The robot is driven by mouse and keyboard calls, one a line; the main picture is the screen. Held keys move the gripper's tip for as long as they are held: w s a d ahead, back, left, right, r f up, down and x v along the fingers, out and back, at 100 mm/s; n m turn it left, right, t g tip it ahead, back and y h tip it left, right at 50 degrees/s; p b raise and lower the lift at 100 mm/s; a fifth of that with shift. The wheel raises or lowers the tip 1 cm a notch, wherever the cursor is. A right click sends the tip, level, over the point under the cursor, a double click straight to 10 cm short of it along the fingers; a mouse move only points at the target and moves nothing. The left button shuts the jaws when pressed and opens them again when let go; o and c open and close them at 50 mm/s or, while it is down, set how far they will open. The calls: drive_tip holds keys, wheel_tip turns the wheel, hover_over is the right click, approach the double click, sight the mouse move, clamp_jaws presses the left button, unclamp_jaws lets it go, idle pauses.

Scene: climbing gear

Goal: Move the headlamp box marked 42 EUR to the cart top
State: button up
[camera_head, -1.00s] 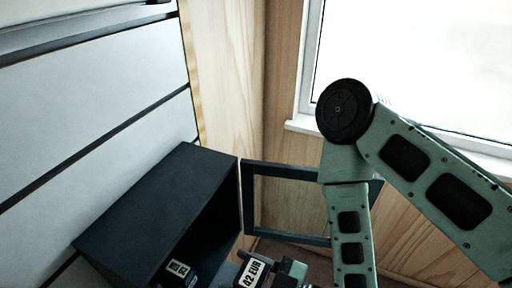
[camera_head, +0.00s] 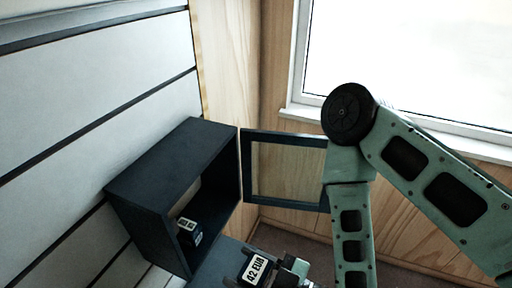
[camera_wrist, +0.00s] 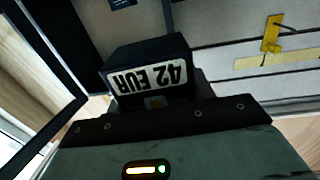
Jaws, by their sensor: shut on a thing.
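The dark headlamp box with a white label reading 42 EUR (camera_head: 257,268) is at the bottom of the head view, in front of the open cabinet. In the wrist view the same box (camera_wrist: 147,52) fills the middle, its label upside down. My gripper (camera_head: 272,274) is shut on this box, which is held outside the cabinet. The fingertips are mostly hidden behind the box and the palm edge in the wrist view. The cart top cannot be made out for certain in these frames.
A dark wall cabinet (camera_head: 172,160) stands open, its framed glass door (camera_head: 286,133) swung right, close to my arm. Another dark box with a white label (camera_head: 189,232) sits inside. In the wrist view a yellow item (camera_wrist: 271,36) hangs on the slatted wall.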

drive_tip(key=w+d+f+m+t+h+b, duration=0.75)
drive_tip(key=w+d+f, duration=0.6)
drive_tip(key=d, duration=0.25)
drive_tip(key=w+d+f+m+t+h+b, duration=0.1)
drive_tip(key=d+f+m+h+b, duration=0.1)
drive_tip(key=d, duration=0.7)
drive_tip(key=w+d+f+m+t+h+b, duration=0.1)
drive_tip(key=w+d+f+m+h+b, duration=0.1)
drive_tip(key=d+f+h, duration=0.4)
drive_tip(key=d+f+m+b, duration=0.1)
drive_tip(key=d+f+b, duration=0.1)
drive_tip(key=d, duration=0.1)
drive_tip(key=shift+w+d, duration=0.15)
